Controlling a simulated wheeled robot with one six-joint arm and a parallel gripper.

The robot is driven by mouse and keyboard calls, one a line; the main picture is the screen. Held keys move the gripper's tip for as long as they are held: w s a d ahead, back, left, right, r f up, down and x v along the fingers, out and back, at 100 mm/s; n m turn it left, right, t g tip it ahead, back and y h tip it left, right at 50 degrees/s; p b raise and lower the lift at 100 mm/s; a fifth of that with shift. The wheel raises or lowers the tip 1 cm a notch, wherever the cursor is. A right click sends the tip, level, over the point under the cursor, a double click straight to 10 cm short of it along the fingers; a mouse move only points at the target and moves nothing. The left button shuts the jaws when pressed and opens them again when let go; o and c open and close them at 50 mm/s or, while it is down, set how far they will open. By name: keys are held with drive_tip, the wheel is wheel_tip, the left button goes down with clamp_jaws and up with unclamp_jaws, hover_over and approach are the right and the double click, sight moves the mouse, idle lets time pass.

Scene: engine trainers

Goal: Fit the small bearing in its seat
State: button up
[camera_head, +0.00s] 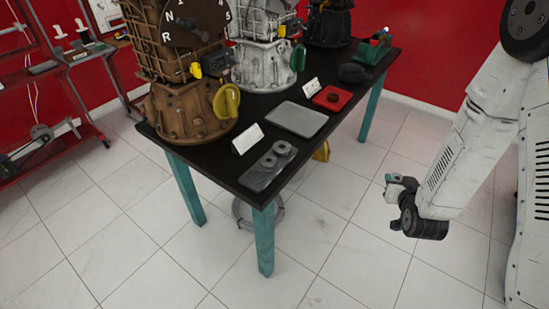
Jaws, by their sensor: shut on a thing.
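My gripper (391,184) is at the right, out over the floor and well clear of the table. It is shut on a small light-grey part that looks like the small bearing, though it is too small and partly covered to be sure. A grey block (257,180) with two round ring-like features lies at the near corner of the black-topped table (227,174). These look like seats, but I cannot tell whether either holds a bearing.
Large engine trainers (190,108) stand behind. A red rack (85,133) is at the left. Tiled floor separates my arm from the table.

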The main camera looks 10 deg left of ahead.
drive_tip(key=a+r+n+y, duration=0.2)
drive_tip(key=a, duration=0.8)
drive_tip(key=a+r+n+y, duration=0.2)
drive_tip(key=a, duration=0.8)
wheel_tip(320, 180, up, 5)
drive_tip(key=n+g+y, duration=0.3)
drive_tip(key=y, duration=0.1)
hover_over(259, 180)
drive_tip(key=shift+w, duration=0.1)
drive_tip(key=shift+a, duration=0.15)
drive_tip(key=shift+f, duration=2.7)
drive_tip(key=shift+f, duration=0.85)
drive_tip(key=o, duration=1.2)
drive_tip(key=shift+s, duration=0.2)
drive_tip(key=shift+c, duration=0.2)
drive_tip(key=shift+w+d, duration=0.1)
drive_tip(key=shift+d, duration=0.15)
